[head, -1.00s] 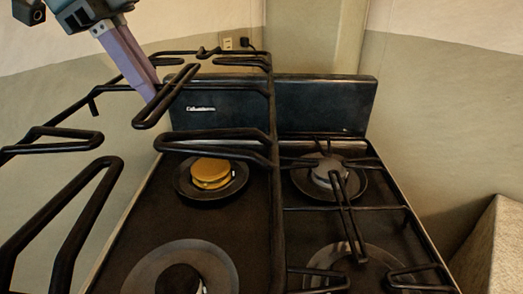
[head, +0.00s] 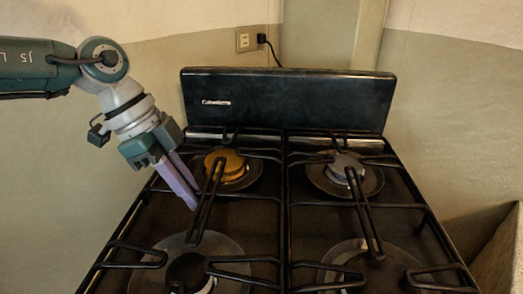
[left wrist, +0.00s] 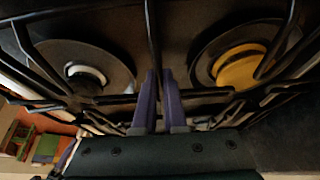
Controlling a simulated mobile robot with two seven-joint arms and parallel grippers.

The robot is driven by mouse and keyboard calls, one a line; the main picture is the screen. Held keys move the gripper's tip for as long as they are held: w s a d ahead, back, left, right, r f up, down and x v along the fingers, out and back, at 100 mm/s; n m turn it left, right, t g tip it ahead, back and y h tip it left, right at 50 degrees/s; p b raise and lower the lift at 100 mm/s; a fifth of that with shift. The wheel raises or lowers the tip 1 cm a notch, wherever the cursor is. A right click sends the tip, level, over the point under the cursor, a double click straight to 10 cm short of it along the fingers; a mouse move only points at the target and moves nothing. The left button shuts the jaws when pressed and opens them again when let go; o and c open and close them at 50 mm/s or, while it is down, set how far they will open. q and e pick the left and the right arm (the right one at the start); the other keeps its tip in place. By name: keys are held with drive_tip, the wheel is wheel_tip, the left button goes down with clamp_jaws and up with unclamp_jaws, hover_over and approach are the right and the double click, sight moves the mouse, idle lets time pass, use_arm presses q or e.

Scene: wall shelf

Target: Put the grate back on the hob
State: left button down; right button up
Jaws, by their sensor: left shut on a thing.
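The black grate (head: 207,204) lies over the left half of the hob (head: 250,215), across the back and front burners, looking about level. Whether its feet are fully seated I cannot tell. My left gripper (head: 192,204) reaches down from the left with its purple fingers at the grate's left part. In the left wrist view the fingers (left wrist: 159,85) are close together on a bar of the grate (left wrist: 152,35). The fingers hide the gripped part of the bar. My right gripper is not in view.
A second grate (head: 366,215) sits on the right half of the hob. A yellow burner cap (head: 225,161) is at back left. The dark back panel (head: 290,100) rises behind. A pale block (head: 503,255) stands at right.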

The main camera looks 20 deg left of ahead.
use_arm(q)
drive_tip(key=shift+f, duration=0.35)
drive_tip(key=c, duration=1)
unclamp_jaws()
drive_tip(key=shift+a+r, duration=0.15)
drive_tip(key=shift+r, duration=0.25)
drive_tip(key=p+v, duration=0.1)
drive_tip(key=v, duration=1)
drive_tip(key=shift+s+r, duration=0.1)
